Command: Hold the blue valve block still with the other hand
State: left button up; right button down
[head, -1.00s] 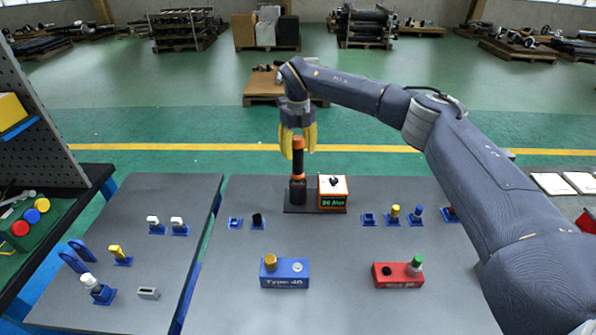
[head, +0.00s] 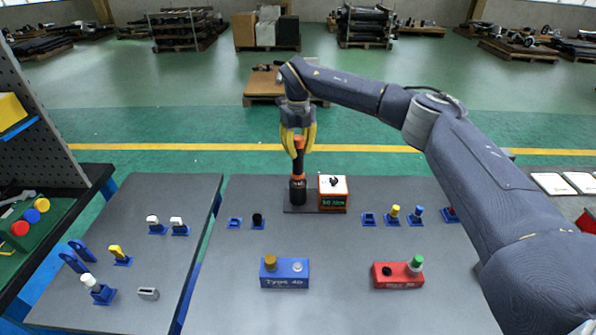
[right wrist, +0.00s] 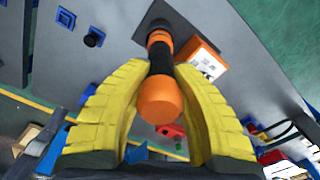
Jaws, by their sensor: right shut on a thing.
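The blue valve block (head: 285,280) sits on the table at front centre, with a brass-coloured knob and a pale round fitting on top. Nothing touches it. My right gripper (head: 299,150) is at the back of the table, shut on the orange top of an upright black-and-orange tool (head: 298,190). The tool stands on a dark base beside an orange-and-white display box. In the right wrist view the yellow fingers flank the tool's orange end (right wrist: 160,100). My left gripper is not in view.
A red valve block (head: 397,282) with a green knob sits to the right. Small blue holders (head: 369,219) with coloured parts stand in a row behind. A side table (head: 160,265) at left holds more parts. The table around the blue block is clear.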

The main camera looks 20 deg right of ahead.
jog(key=shift+r, duration=0.2)
jog(key=shift+r, duration=5.55)
